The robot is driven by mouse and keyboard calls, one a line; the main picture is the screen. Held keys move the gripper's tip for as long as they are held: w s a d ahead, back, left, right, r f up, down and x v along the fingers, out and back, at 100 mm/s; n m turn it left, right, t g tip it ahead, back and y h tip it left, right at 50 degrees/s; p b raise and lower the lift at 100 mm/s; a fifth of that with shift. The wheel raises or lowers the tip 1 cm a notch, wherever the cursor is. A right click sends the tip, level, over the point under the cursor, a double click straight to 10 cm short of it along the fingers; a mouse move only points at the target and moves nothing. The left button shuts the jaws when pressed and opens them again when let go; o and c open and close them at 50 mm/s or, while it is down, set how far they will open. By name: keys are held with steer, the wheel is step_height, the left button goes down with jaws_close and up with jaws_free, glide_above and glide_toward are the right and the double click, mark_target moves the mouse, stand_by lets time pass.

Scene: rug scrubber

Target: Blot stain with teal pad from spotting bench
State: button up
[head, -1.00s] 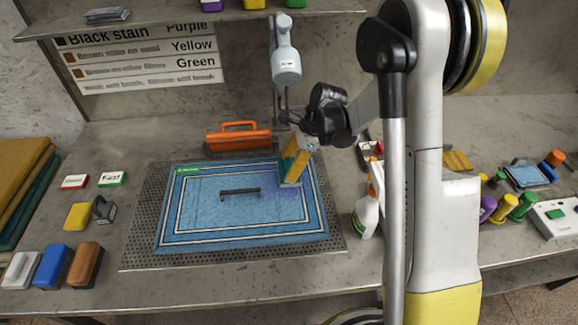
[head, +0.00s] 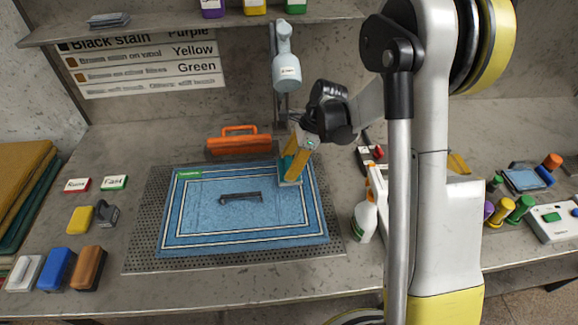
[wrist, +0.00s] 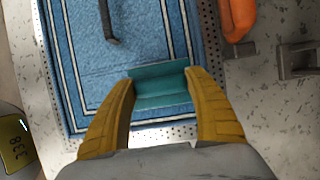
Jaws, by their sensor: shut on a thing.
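The blue rug (head: 215,215) lies on the perforated grey plate (head: 145,245), with white border lines and a dark raised bar (head: 240,197) near its middle. My gripper (head: 292,172) is at the rug's far right corner, its yellow fingers pointing down. It is shut on the teal pad (wrist: 160,84), which shows between the fingers in the wrist view and partly in the head view (head: 288,165). The pad is over the rug's edge; I cannot tell if it touches. No distinct stain is visible now; the pad and fingers hide part of that corner.
An orange-handled tool (head: 238,142) stands just behind the rug. A white spray bottle (head: 366,215) stands right of it. A lamp-like grey head (head: 286,72) hangs behind my gripper. Blocks and brushes (head: 55,268) line the left; colored bottles (head: 505,210) stand at the right.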

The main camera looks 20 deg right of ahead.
steer(key=shift+r+p, duration=1.15)
steer(key=shift+r, duration=1.05)
